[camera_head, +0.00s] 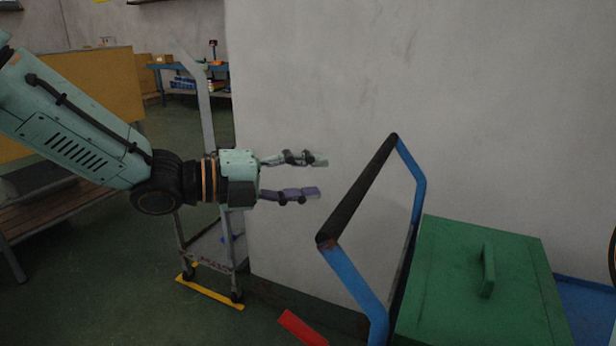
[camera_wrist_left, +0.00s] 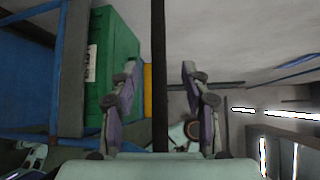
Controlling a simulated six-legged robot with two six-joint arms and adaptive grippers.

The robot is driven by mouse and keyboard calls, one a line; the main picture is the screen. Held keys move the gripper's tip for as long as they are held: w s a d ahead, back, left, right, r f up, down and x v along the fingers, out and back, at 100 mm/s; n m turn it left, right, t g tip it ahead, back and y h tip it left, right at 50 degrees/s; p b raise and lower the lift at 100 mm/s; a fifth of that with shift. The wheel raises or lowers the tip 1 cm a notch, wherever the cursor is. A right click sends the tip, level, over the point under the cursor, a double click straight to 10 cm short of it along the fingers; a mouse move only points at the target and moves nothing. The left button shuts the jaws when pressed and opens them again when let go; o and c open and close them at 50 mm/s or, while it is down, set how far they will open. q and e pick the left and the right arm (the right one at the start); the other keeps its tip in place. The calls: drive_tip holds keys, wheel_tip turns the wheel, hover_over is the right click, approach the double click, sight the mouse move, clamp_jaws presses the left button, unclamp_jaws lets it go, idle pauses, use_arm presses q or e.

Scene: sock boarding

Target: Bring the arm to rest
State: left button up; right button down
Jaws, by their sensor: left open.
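My left gripper (camera_head: 322,176) reaches in from the left in the head view, level, in front of a pale wall. Its two fingers are apart with nothing between them. Its fingertips point right, toward a black-gripped handle (camera_head: 357,192) on a blue frame, with a gap in the picture. In the left wrist view the left gripper (camera_wrist_left: 158,75) shows spread fingers, and a dark bar passes upright between them in the picture; I cannot tell its distance. My right gripper is not in view.
A green box (camera_head: 470,290) with a lid handle stands at the lower right by the blue frame (camera_head: 352,285). A grey trolley (camera_head: 205,250) stands behind my left arm. A red piece (camera_head: 302,328) shows at the bottom. A yellow panel and benches are at the left.

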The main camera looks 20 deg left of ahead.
use_arm(q)
drive_tip(key=s+a+f+n+y+p, duration=0.1)
drive_tip(key=s+f+n+y, duration=0.15)
drive_tip(key=f+n, duration=0.55)
drive_tip(key=s+a+f+n+g+y+p, duration=0.15)
drive_tip(key=f+n+y, duration=0.25)
drive_tip(key=f+n, duration=0.45)
drive_tip(key=s+a+f+n+y, duration=0.25)
drive_tip(key=f+n, duration=0.25)
drive_tip(key=n, duration=0.5)
drive_tip(key=s+a+f+n+g+y+p, duration=0.1)
drive_tip(key=s+f+g, duration=0.3)
drive_tip(key=s, duration=1)
drive_tip(key=s+f+n+g+y+p, duration=0.2)
drive_tip(key=s+f+n+g+y, duration=0.1)
drive_tip(key=s+f, duration=0.8)
drive_tip(key=s+g, duration=0.1)
drive_tip(key=s, duration=0.2)
drive_tip(key=shift+a, duration=0.4)
drive_tip(key=shift+g, duration=0.25)
drive_tip(key=shift+c, duration=0.4)
